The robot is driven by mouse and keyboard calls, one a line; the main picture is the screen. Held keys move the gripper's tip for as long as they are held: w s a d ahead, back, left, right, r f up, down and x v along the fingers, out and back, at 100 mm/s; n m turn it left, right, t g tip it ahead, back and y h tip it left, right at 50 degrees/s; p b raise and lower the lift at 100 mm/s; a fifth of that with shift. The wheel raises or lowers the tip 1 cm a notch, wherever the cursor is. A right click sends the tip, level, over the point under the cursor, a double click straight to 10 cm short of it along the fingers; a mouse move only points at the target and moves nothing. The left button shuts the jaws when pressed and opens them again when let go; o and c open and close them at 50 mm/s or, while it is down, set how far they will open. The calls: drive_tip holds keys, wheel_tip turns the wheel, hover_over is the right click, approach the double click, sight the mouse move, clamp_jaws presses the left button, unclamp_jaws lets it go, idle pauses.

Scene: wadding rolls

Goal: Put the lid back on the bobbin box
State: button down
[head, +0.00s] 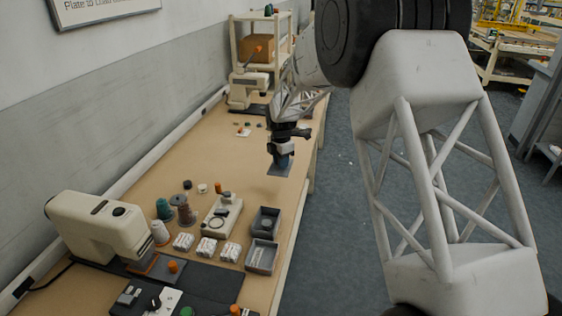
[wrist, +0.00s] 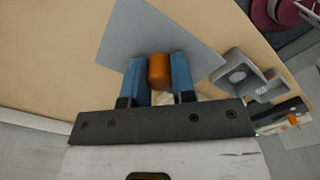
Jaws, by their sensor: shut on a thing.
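My gripper (head: 282,160) hangs over the far part of the table in the head view. In the wrist view its blue fingers (wrist: 158,80) are shut on the orange knob (wrist: 158,70) of a flat grey lid (wrist: 165,28). The lid also shows in the head view (head: 279,170), below my fingers; I cannot tell how far it is above the table. Two open grey boxes stand nearer, by the table's right edge: one (head: 253,222) with a round thing inside, one (head: 250,262) with small contents. I cannot tell for sure which is the bobbin box.
A pale device with a ring (head: 222,216) stands left of the boxes. White packs (head: 208,248), thread spools (head: 184,212) and a sewing machine (head: 100,228) are further left. The mid-table is mostly clear.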

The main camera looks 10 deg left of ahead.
drive_tip(key=s, duration=2)
drive_tip(key=shift+s+r, duration=0.2)
drive_tip(key=shift+r, duration=0.05)
drive_tip(key=shift+f, duration=0.25)
drive_tip(key=shift+f, duration=2.4)
drive_tip(key=shift+f, duration=0.25)
drive_tip(key=c, duration=0.9)
unclamp_jaws()
drive_tip(key=shift+o, duration=0.6)
